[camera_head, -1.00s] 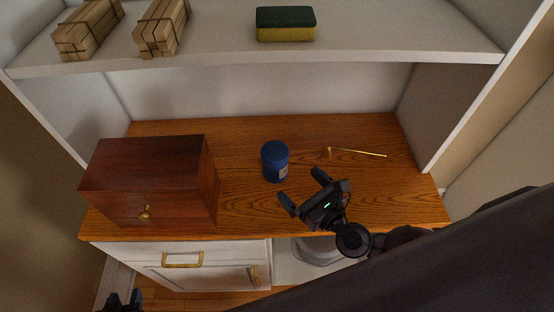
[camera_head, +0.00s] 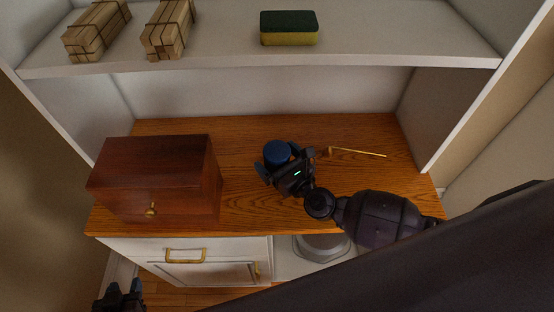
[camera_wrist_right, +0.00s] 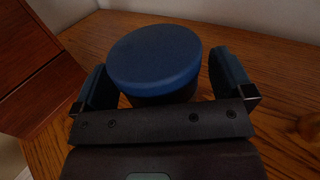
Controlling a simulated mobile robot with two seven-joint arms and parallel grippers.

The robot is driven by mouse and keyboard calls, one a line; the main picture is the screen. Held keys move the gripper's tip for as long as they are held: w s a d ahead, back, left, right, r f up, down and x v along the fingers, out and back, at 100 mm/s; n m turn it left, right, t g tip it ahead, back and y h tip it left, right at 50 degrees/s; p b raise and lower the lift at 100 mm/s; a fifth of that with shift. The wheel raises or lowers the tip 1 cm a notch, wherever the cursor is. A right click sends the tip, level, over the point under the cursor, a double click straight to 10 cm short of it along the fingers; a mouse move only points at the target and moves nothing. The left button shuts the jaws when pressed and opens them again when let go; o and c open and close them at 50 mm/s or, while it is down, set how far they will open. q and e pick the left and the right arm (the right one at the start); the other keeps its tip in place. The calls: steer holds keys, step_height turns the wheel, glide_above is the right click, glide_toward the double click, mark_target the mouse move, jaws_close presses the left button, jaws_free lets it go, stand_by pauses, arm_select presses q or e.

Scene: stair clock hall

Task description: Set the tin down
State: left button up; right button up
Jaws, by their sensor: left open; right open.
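The blue tin (camera_head: 277,152) stands upright on the wooden counter, right of the wooden box. My right gripper (camera_head: 279,162) is open, with one finger on each side of the tin. In the right wrist view the tin's round blue lid (camera_wrist_right: 154,56) sits between the two spread fingers of the right gripper (camera_wrist_right: 162,80), with a gap showing on the right side. The gripper hides the tin's lower part in the head view. My left gripper (camera_head: 120,298) is low at the left bottom edge, away from the counter, and appears open and empty.
A dark wooden box (camera_head: 158,178) with a brass knob stands on the counter's left. A thin brass rod (camera_head: 358,152) lies to the right. The shelf (camera_head: 230,42) above holds a sponge (camera_head: 288,28) and two wooden bundles (camera_head: 97,30). The counter (camera_head: 400,180) is clear at right.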

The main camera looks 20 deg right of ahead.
steer(key=c, duration=1.2)
step_height(320, 180, up, 13)
steer(key=p, duration=0.6)
steer(key=shift+r, duration=0.1)
step_height(320, 180, up, 7)
steer(key=p, duration=0.2)
arm_select(q)
step_height(320, 180, up, 7)
steer(key=b, duration=0.1)
steer(key=shift+f+b, duration=0.15)
steer(key=shift+b, duration=0.25)
arm_select(e)
steer(key=s+d+m+t+h, duration=0.1)
steer(key=d+m+h, duration=0.3)
steer(key=d+h, duration=0.2)
steer(key=shift+s+d+r, duration=0.2)
steer(key=shift+s+d, duration=0.05)
steer(key=shift+s, duration=0.15)
arm_select(q)
steer(key=shift+f, duration=0.1)
steer(key=shift+s, duration=0.1)
arm_select(e)
steer(key=shift+s, duration=0.1)
